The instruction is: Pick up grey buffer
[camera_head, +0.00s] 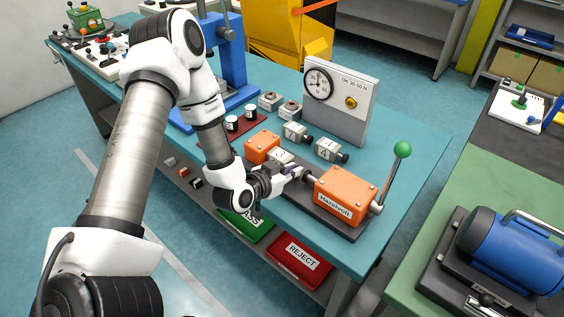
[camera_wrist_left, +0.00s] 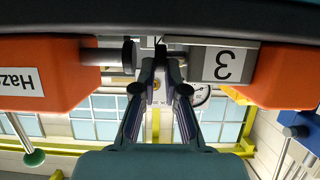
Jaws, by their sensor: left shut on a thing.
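The grey buffer marked 3 (camera_head: 280,156) sits between the two orange blocks of a bench fixture, and its label also shows, upside down, in the left wrist view (camera_wrist_left: 222,64). My left gripper (camera_head: 291,173) reaches in at the fixture beside it. In the left wrist view its fingertips (camera_wrist_left: 162,60) are closed on the buffer's end, just beside the numbered body; the exact contact is partly hidden. Other grey buffers stand on the teal bench: one marked 4 (camera_head: 327,150) and one behind it (camera_head: 295,131). My right gripper is not in view.
The orange Hazelvolt block (camera_head: 345,192) with a green-knobbed lever (camera_head: 390,175) stands right of the gripper, the smaller orange block (camera_head: 262,145) left. A gauge panel (camera_head: 350,118) rises behind. Green (camera_head: 247,228) and red REJECT (camera_head: 300,258) trays lie below the bench front.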

